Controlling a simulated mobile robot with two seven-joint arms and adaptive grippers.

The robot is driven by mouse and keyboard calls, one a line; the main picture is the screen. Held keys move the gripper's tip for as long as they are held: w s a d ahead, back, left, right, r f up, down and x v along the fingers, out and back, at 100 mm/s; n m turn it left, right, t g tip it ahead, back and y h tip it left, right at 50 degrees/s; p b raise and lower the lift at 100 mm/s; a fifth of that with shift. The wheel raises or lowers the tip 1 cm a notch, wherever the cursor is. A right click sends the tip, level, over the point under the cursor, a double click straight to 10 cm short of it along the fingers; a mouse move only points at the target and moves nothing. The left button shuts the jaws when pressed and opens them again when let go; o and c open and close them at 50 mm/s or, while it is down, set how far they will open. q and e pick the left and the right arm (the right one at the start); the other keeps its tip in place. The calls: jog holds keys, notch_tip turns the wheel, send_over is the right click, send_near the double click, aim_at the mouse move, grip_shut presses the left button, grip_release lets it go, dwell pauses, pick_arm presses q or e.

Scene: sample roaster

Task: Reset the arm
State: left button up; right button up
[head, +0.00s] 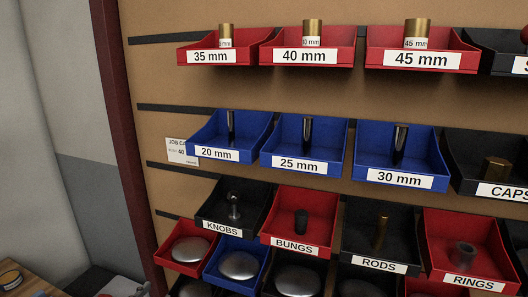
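Neither of my grippers shows in the head view. The view is filled by a tan wall rack (160,85) with rows of labelled bins. The top row has red bins marked 35 mm (187,57), 40 mm (268,56) and 45 mm (374,58), each with a brass cylinder standing in it. The row below has blue bins marked 20 mm (196,138), 25 mm (275,148) and 30 mm (366,160), each with a dark upright cylinder.
Lower bins are marked KNOBS (207,211), BUNGS (280,225), RODS (352,243) and RINGS (436,262). A black CAPS bin (462,160) is cut by the right edge. Smooth metal domes (238,265) fill bins at the bottom. A wooden surface (38,286) shows lower left.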

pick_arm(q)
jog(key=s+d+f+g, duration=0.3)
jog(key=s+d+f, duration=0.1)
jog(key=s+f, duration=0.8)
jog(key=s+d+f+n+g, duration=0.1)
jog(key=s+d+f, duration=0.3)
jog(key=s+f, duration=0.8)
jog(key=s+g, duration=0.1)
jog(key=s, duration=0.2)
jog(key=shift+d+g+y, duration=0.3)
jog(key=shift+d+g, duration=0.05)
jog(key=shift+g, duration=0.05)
